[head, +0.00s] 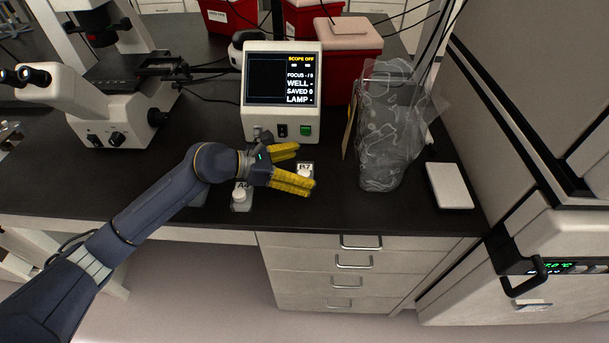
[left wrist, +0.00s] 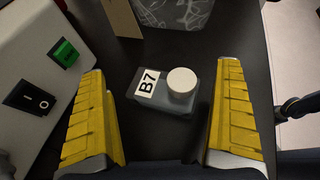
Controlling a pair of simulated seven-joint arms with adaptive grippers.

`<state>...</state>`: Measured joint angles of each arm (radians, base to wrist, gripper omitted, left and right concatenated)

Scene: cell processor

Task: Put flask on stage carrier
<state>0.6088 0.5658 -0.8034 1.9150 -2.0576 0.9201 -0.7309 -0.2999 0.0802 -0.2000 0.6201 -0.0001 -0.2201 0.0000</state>
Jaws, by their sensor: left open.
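A small grey flask labelled B7 (head: 305,167) with a white cap lies on the dark bench, partly hidden by my fingers in the head view. In the left wrist view the B7 flask (left wrist: 162,95) lies between my spread fingers, with a gap on each side. My left gripper (head: 301,168) has yellow fingers and is open and empty. A second flask labelled A4 (head: 241,196) lies left of it, partly under my wrist. The microscope's dark stage (head: 125,68) is at the upper left; I cannot make out a separate carrier on it. My right gripper is not in view.
The scope control box (head: 283,90), screen reading SCOPE OFF, stands just behind my gripper. A clear plastic bag (head: 388,130) and a white pad (head: 448,186) are to the right. A red bin (head: 340,65) stands behind. The bench front edge is close below.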

